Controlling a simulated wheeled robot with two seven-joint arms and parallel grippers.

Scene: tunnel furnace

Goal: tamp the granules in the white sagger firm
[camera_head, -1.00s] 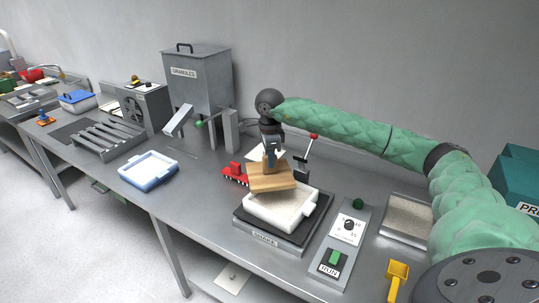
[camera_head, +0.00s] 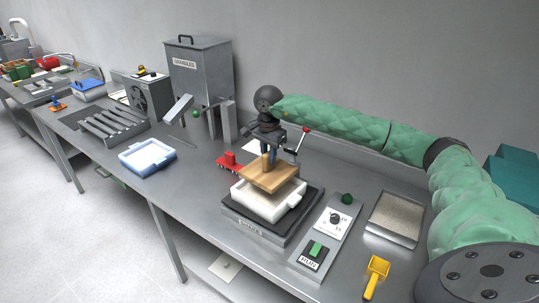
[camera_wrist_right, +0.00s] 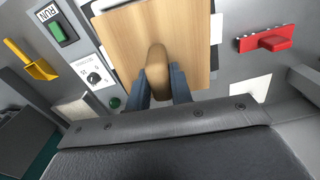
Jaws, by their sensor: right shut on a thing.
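The white sagger (camera_head: 262,204) sits on the black-topped shaker (camera_head: 237,216). A wooden tamper (camera_head: 286,183), a flat square plate with an upright handle, is over the sagger and covers most of its opening. The granules inside are largely hidden. The plate seems a little above the rim; whether it touches anything inside cannot be told. My right gripper (camera_head: 268,156) is shut on the tamper's handle. In the right wrist view, the gripper's fingers (camera_wrist_right: 158,88) close around the rounded handle, with the plate (camera_wrist_right: 190,40) beyond. My left gripper is not in view.
A control panel (camera_head: 328,230) with a green RUN switch is right of the shaker. A red item (camera_head: 230,162) and a lever (camera_head: 299,143) stand behind. A yellow scoop (camera_head: 376,272) lies front right. A blue-white tray (camera_head: 147,158) is left, with bare table between.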

